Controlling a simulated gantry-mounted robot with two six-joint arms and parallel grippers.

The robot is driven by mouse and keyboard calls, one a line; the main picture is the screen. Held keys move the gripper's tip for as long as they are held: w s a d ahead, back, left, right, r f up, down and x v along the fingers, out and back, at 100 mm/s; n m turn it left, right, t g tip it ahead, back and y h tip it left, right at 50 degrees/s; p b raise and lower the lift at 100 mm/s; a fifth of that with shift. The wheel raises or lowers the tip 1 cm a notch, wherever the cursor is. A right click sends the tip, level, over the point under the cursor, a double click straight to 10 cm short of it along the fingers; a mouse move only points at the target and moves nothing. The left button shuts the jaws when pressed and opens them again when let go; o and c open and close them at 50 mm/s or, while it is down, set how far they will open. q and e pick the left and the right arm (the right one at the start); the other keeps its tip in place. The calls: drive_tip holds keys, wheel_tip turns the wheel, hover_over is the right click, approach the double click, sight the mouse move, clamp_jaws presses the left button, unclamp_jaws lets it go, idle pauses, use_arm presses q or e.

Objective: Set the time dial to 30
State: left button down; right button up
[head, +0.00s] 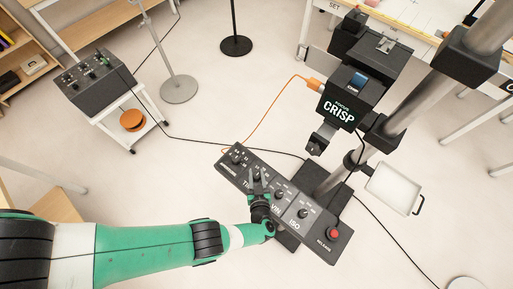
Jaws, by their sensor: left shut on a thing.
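A long dark control panel (318,241) stands in the middle of the view, tilted down to the right, with a row of dials and white lettering. The time dial (257,174) is the second from the panel's upper left end, above lettering that starts with "TI". My left gripper (258,182) reaches over the panel's near edge and is shut on the time dial. Its fingers cover part of the dial and its scale, so I cannot read the setting. My right gripper is not in view.
Along the panel are another dial (280,194), the ISO dial (303,213) and a red release button (332,234). A black camera head (345,100) marked "CRISP" hangs on a grey column behind. A control box (95,83) stands on a white cart at left. Cables cross the floor.

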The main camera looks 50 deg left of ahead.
use_arm(q)
drive_tip(key=shift+r, duration=0.1)
drive_tip(key=shift+c, duration=2.4)
unclamp_jaws()
drive_tip(key=p+v, duration=0.4)
drive_tip(key=v, duration=0.7)
drive_tip(key=shift+s+d, duration=0.15)
drive_tip(key=shift+d, duration=0.05)
